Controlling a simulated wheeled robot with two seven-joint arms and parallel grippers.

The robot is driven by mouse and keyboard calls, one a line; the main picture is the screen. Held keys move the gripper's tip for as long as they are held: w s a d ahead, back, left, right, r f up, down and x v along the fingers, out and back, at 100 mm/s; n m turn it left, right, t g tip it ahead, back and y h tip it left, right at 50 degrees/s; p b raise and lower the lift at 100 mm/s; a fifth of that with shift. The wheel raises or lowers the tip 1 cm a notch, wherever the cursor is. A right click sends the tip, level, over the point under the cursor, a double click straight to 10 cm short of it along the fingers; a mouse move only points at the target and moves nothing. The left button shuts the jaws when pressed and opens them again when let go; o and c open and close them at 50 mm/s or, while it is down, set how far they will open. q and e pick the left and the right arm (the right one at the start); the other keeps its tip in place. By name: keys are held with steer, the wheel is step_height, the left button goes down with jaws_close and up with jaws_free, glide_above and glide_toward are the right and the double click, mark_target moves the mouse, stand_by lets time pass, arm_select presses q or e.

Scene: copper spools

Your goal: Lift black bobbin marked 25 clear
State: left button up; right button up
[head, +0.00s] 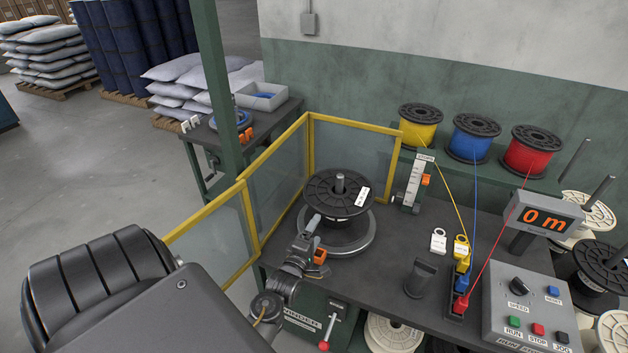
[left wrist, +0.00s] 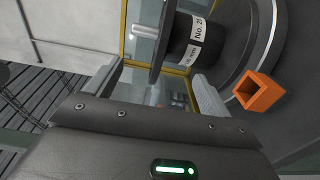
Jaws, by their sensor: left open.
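The black bobbin (head: 323,191) stands upright on the round grey turntable (head: 370,238), with a spindle tip showing at its centre. A white label lies on its top flange. In the left wrist view the bobbin (left wrist: 182,28) carries a white label that reads No. 25. My left gripper (head: 313,226) is at the bobbin's near side, close to the flange's edge. In the left wrist view its fingers (left wrist: 160,85) are apart with nothing held between them. Whether a finger touches the bobbin cannot be told. My right gripper is out of view.
A yellow-framed guard (head: 282,146) stands behind and left of the turntable. An orange part (head: 320,256) sits close by the gripper. Yellow, blue and red spools (head: 472,138) stand on the back shelf. A control box (head: 535,310) is at the right.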

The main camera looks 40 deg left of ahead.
mark_target(327, 211)
arm_select(q)
steer(key=shift+b+x, duration=2.3)
steer(key=shift+x, duration=2.55)
jaws_close()
